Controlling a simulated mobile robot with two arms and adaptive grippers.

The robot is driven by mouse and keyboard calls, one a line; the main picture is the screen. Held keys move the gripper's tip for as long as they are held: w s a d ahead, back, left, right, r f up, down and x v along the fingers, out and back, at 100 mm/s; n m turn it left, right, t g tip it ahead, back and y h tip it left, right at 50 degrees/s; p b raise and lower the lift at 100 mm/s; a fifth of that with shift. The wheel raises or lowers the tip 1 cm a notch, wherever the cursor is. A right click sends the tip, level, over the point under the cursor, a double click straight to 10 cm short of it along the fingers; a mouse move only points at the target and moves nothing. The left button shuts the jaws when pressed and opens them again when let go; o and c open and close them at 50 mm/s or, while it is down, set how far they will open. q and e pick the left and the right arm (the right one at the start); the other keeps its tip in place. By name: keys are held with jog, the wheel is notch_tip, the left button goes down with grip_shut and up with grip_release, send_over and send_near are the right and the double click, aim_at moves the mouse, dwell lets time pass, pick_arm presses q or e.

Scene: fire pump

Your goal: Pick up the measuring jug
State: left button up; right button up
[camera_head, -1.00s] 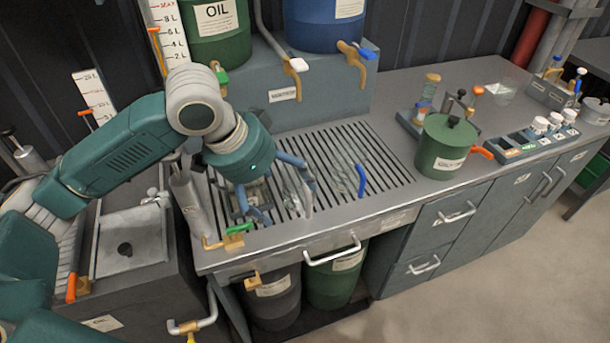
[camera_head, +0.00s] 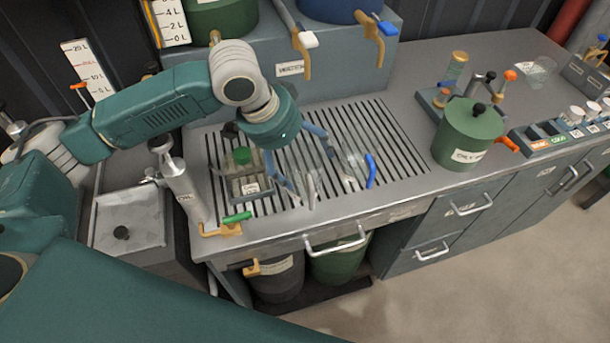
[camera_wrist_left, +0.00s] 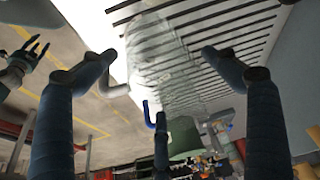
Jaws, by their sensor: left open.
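Two clear jugs stand on the slotted drain grate. The near clear jug (camera_head: 303,181) has a pale handle, and it also shows in the left wrist view (camera_wrist_left: 150,45). The other clear jug (camera_head: 353,163), just to its right, has a blue handle. My left gripper (camera_head: 312,168) is open, its fingers around or beside the near jug; contact is unclear. In the left wrist view, the fingers of this gripper (camera_wrist_left: 160,75) are spread with the clear jugs beyond them. My right gripper (camera_wrist_left: 24,58) shows small at the left of that view, with its fingers spread.
A square can with a green cap (camera_head: 243,160) stands left of the gripper. A grey cylinder (camera_head: 184,190) is at the grate's left edge. A green pot (camera_head: 468,135) stands on the right. Taps (camera_head: 304,52) overhang the back.

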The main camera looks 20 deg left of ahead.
pick_arm(q)
jog(key=shift+x, duration=1.05)
jog(key=c, duration=1.5)
jog(key=shift+r, duration=0.1)
